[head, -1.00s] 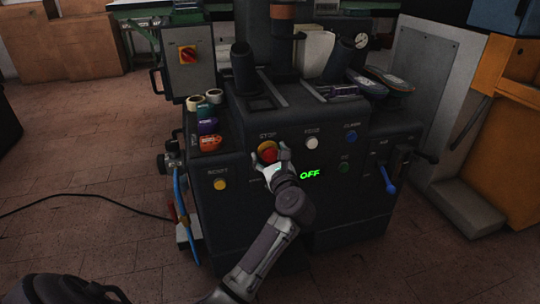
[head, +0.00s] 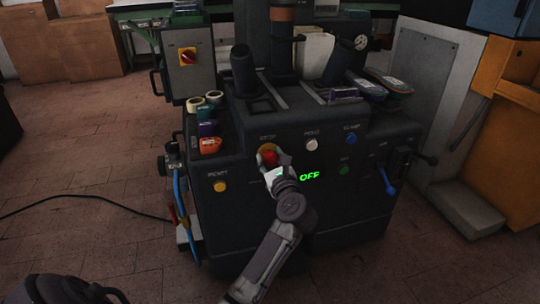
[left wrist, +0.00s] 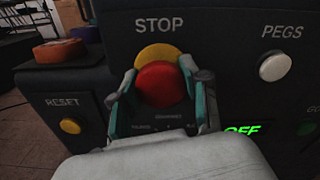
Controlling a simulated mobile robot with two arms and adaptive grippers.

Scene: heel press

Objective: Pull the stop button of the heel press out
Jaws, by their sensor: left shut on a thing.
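The red stop button (left wrist: 161,84) sits in front of its yellow base (left wrist: 158,54), under the word STOP on the dark heel press (head: 270,215). In the head view the red button (head: 268,158) is partly covered by my left gripper (head: 272,168). In the left wrist view the fingers of my left gripper (left wrist: 160,92) stand on both sides of the red button and are shut on it. A green OFF display (head: 309,176) is lit to the right of the gripper. My right gripper is not in view.
A yellow reset button (head: 220,186) is left of the stop button; a white PEGS button (head: 311,144) is at its right. Coloured pieces (head: 208,129) stand on the press's left ledge. A blue lever (head: 388,182) is at the right. The floor (head: 90,190) at left is mostly clear.

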